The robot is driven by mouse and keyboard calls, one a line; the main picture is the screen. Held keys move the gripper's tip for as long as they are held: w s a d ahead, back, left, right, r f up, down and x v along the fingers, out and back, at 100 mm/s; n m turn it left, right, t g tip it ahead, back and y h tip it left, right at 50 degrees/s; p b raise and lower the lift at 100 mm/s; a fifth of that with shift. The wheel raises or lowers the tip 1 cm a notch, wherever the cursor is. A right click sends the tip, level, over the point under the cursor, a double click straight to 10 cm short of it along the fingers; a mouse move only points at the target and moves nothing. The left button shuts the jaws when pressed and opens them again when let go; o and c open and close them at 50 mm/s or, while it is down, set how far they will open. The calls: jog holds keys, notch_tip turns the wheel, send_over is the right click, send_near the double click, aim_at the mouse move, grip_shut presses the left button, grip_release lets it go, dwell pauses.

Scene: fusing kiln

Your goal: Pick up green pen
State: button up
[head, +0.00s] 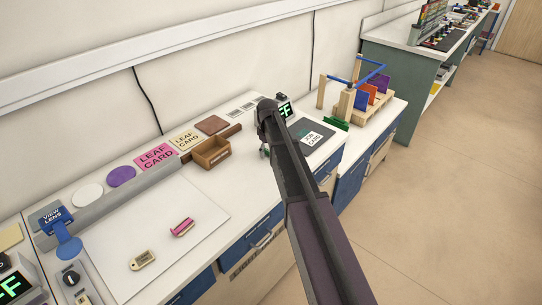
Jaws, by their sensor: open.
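I cannot make out a green pen for certain in the head view. A low green object (335,123) lies at the foot of the wooden rack, too small to identify. My dark arm crosses the middle of the view over the worktop. My gripper (265,150) is mostly hidden behind the arm; only a small grey-green bit that seems to be its tip shows at the arm's left edge, close to the worktop. The jaws are open, and I see nothing held.
A wooden tray (211,153), a pink leaf card (156,157) and a cream card (185,138) stand along the back. A pink item (182,227) and a beige tag (143,260) lie on the white board (110,237). A wooden rack (375,106) stands right. Much of the board is clear.

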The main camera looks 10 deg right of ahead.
aim_at(268, 151)
grip_shut()
jog(key=shift+r, duration=0.25)
dwell(0.5)
notch_tip(268, 151, up, 4)
jog(key=p, duration=0.4)
jog(key=shift+s+f, duration=0.1)
jog(key=shift+f, duration=0.1)
jog(key=s, duration=0.5)
jog(key=s+a, duration=0.1)
jog(key=s, duration=0.4)
jog(key=s+a+r+p, duration=0.1)
jog(key=s, duration=0.4)
jog(key=shift+s+a, duration=0.1)
jog(key=shift+s, duration=0.25)
